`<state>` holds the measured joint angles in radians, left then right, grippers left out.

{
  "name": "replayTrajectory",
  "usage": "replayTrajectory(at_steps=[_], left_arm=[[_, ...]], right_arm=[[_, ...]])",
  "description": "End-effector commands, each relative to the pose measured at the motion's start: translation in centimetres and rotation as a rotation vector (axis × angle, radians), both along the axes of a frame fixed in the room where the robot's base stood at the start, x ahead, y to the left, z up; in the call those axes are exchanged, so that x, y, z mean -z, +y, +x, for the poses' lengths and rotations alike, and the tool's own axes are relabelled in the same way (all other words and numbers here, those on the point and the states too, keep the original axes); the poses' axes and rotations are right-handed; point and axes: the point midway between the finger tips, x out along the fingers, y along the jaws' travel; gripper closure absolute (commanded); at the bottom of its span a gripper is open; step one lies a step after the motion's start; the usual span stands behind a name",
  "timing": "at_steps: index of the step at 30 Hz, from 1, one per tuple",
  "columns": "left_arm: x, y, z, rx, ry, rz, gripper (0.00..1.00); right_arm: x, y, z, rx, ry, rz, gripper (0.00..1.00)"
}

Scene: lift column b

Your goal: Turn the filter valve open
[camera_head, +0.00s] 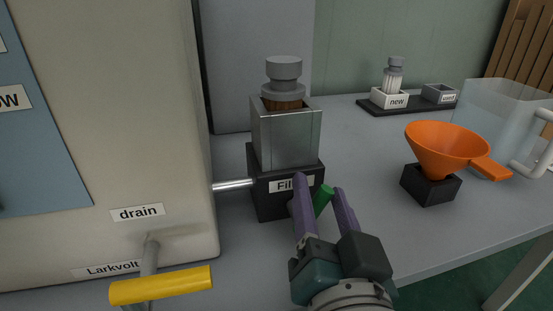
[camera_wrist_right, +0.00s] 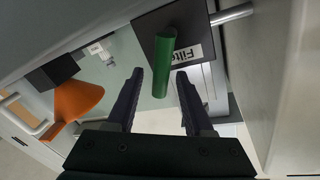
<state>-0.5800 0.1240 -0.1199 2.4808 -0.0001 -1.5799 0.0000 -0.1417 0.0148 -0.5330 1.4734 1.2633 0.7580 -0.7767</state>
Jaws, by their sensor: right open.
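The filter unit (camera_head: 286,135) stands on the bench as a clear-sided box on a black base with a "Filter" label, partly covered by my fingers. Its green valve handle (camera_head: 323,200) sticks out from the front of the base. My right gripper (camera_head: 321,182) is open, with one purple finger on each side of the handle. In the right wrist view the green handle (camera_wrist_right: 166,62) lies between the two fingers, its free end near the fingertips. I cannot tell whether a finger touches it. My left gripper is not in view.
Left stands a large beige machine (camera_head: 120,120) with a yellow drain handle (camera_head: 161,285). A metal pipe (camera_head: 232,185) joins it to the filter base. Right are an orange funnel (camera_head: 445,148) on a black block (camera_head: 431,186), a clear jug (camera_head: 500,120), and a black tray (camera_head: 408,106) behind.

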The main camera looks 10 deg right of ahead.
Motion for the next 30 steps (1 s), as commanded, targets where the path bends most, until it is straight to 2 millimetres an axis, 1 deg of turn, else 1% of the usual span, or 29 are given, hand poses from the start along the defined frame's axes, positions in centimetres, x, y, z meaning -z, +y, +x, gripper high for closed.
replayTrajectory(at_steps=[7,8,21,22,30], left_arm=[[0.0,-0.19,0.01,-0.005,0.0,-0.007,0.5],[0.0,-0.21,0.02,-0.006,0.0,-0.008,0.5],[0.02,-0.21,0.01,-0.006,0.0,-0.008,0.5],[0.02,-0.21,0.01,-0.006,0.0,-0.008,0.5],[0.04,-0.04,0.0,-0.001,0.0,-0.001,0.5]], right_arm=[[-0.01,-0.01,0.16,0.0,0.001,0.0,0.48],[0.0,-0.02,0.15,0.0,0.001,0.0,0.49],[0.0,-0.02,0.13,0.0,0.001,0.0,0.99],[0.0,-0.02,0.13,0.0,0.001,0.0,1.0],[0.0,-0.02,0.13,0.0,0.001,0.0,1.0]])
